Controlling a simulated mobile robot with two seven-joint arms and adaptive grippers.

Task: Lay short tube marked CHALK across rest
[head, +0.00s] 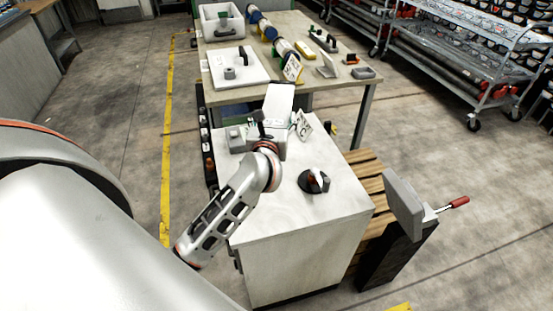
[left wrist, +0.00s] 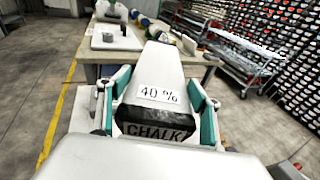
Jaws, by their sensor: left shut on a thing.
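The short tube marked CHALK shows in the left wrist view as a pale piece with a black end band (left wrist: 155,131) reading CHALK and a "40 %" label above it. My left gripper (left wrist: 154,112) is shut on it, one teal finger at each side. In the head view my left gripper (head: 264,134) is over the back of the white-topped cabinet, with the pale tube (head: 279,97) beyond it. I cannot tell whether the tube touches the top. I cannot tell for sure which thing is the rest. My right gripper is not in view.
On the cabinet top (head: 275,210) stand a dark round fixture (head: 313,181), a small placard (head: 304,125) and a grey block (head: 235,138). A far table holds a white board (head: 213,68), a bin (head: 222,24) and banded tubes (head: 262,27). A red-handled fixture (head: 404,205) stands right. The front top is clear.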

